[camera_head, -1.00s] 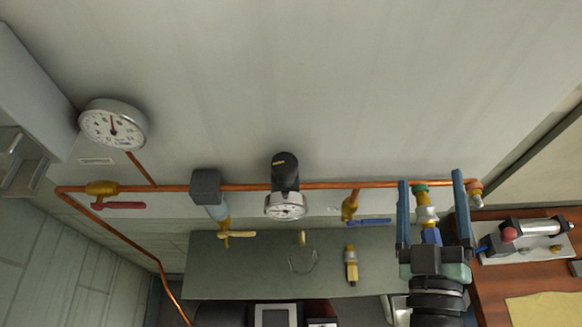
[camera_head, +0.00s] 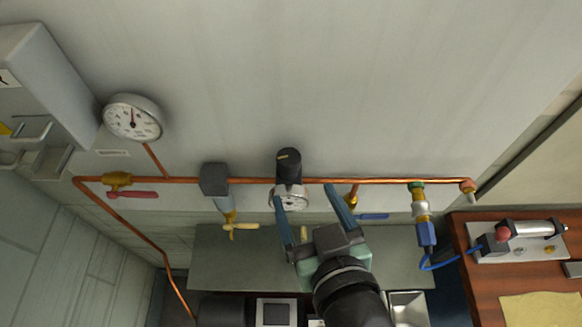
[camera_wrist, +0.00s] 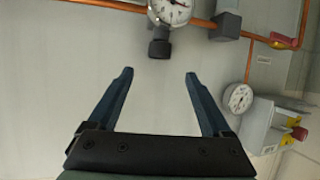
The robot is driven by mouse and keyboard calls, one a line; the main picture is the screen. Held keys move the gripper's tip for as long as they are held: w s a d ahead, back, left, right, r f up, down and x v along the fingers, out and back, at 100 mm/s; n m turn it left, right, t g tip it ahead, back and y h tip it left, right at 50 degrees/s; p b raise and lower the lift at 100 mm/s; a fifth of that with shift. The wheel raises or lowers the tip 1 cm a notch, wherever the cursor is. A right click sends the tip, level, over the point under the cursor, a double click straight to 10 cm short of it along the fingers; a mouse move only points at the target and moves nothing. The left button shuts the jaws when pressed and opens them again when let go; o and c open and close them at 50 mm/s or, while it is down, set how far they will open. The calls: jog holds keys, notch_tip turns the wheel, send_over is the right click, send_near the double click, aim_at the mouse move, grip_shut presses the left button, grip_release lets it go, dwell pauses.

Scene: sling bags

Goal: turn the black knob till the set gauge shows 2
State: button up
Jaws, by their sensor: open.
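The black knob (camera_head: 288,160) stands on top of the regulator on the copper pipe, with a pale mark on its end. In the wrist view the knob (camera_wrist: 160,47) shows beyond my fingers, roughly centred between them. A small round white gauge (camera_head: 292,201) sits just below the knob; its reading is too small to tell. The gauge also shows, cut off, at the top of the wrist view (camera_wrist: 173,8). My gripper (camera_head: 303,194) is open and empty, its blue fingers in front of the small gauge, apart from the knob.
A larger gauge (camera_head: 132,118) hangs at the left above the copper pipe (camera_head: 390,181). A grey cabinet (camera_head: 45,85) juts out at upper left. The wall above the knob is clear.

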aim_at(292, 168)
jog(key=b+x, duration=0.3)
jog(key=x, duration=0.6)
jog(key=shift+w+f, duration=0.15)
jog(key=shift+w, duration=0.1)
jog(key=shift+w+a+f, duration=0.1)
jog(key=shift+w+f, duration=0.15)
jog(key=shift+w, duration=0.15)
grip_shut()
jog(key=shift+b, duration=0.3)
